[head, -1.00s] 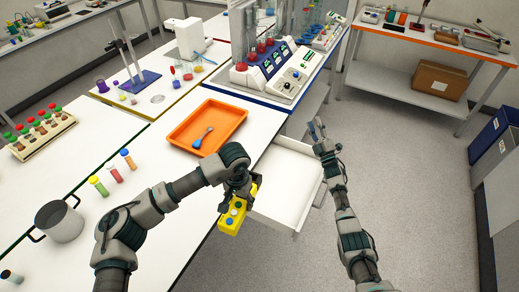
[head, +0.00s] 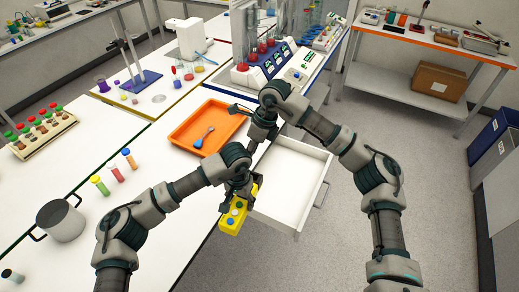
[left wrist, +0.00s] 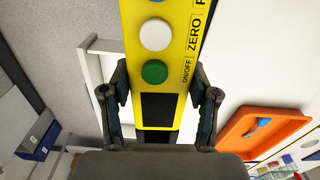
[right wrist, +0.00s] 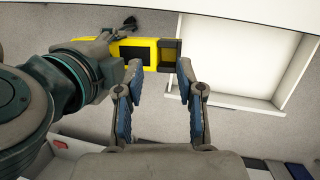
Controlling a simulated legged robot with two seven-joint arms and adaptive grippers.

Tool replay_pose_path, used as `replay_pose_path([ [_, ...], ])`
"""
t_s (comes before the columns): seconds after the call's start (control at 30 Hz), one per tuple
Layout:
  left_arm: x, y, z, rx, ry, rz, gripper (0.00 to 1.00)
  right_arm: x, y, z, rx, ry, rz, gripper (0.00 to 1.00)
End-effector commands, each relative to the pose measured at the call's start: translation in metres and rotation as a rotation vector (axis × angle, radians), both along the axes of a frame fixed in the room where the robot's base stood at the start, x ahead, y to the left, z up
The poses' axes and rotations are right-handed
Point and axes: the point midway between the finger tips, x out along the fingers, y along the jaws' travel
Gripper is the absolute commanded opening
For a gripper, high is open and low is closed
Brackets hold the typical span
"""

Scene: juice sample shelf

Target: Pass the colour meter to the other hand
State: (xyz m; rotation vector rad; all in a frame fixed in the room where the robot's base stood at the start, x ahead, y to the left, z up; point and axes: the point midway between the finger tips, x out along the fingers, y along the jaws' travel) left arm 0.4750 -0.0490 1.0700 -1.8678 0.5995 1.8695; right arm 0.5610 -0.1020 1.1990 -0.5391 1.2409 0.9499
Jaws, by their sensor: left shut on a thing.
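The yellow colour meter (head: 233,214) hangs tilted beyond the table's front edge, held by my left gripper (head: 240,184). In the left wrist view its fingers (left wrist: 160,85) lie on both sides of the meter (left wrist: 155,75), whose white and green buttons and "ZERO" and "ON/OFF" lettering show. My right gripper (head: 254,146) is close behind the left one in the head view, its fingertips hard to make out. In the right wrist view it is open (right wrist: 158,70), with the meter's dark-ended part (right wrist: 152,54) just ahead of its fingertips. I cannot tell whether they touch.
An open white drawer (head: 289,190) juts out below the grippers. On the white table, an orange tray (head: 181,132) holds a blue spoon-like tool (head: 204,137). Capped tubes (head: 114,172) and a metal pot (head: 60,221) stand at the left. The floor at the right is clear.

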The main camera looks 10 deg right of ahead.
Motion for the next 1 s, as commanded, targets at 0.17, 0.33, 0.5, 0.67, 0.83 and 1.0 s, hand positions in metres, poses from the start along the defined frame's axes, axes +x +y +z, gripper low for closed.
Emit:
replay_pose_path([
  [0.17, 0.000, -0.002, 0.000, 0.001, -0.001, -0.001, 0.08, -0.001, -0.026, -0.004, -0.180, -0.044, -0.029, 0.38],
  [0.33, 0.000, -0.002, 0.000, 0.001, -0.001, -0.001, 0.08, 0.000, -0.027, -0.024, -0.195, -0.044, -0.032, 0.38],
  [0.5, 0.000, -0.002, 0.000, 0.001, -0.001, -0.001, 0.08, 0.003, -0.022, -0.058, -0.193, -0.043, -0.031, 0.38],
  [0.67, 0.000, -0.001, 0.001, -0.001, -0.001, -0.001, 0.08, 0.005, -0.016, -0.088, -0.193, -0.044, -0.030, 0.38],
  [0.83, 0.000, 0.000, 0.001, -0.002, -0.001, 0.000, 0.08, 0.007, -0.012, -0.111, -0.192, -0.044, -0.031, 0.38],
  [1.0, 0.000, -0.001, 0.001, 0.000, -0.001, -0.001, 0.08, 0.008, -0.013, -0.120, -0.190, -0.047, -0.031, 0.38],
])
